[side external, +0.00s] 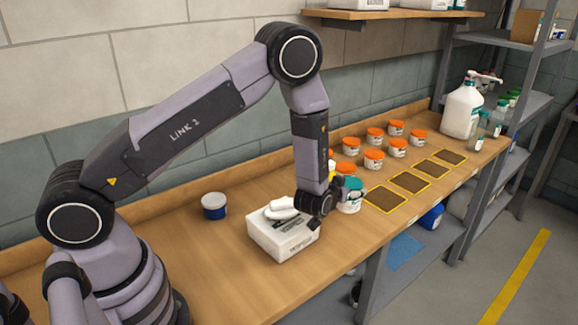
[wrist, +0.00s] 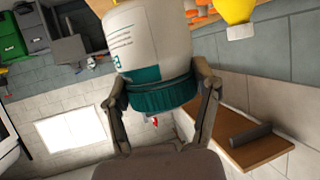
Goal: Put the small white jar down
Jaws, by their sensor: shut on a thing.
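The small white jar (side external: 349,204) with a teal lid is at my gripper (side external: 327,203), over the right-middle of the wooden bench in the side view. In the wrist view the white jar (wrist: 150,40) shows large and close, with printed text on its body. My gripper (wrist: 158,92) is shut on it, one finger on each side of its teal lid. In the side view the jar looks upright and my gripper partly covers its left side. I cannot tell whether its base touches the bench.
Several orange-lidded jars (side external: 373,159) stand behind it. Several yellow-edged brown mats (side external: 386,199) lie to the right along the front edge. A white box (side external: 283,240) is close on the left, with a blue tub (side external: 214,207) beyond. A large white jug (side external: 462,110) stands far right.

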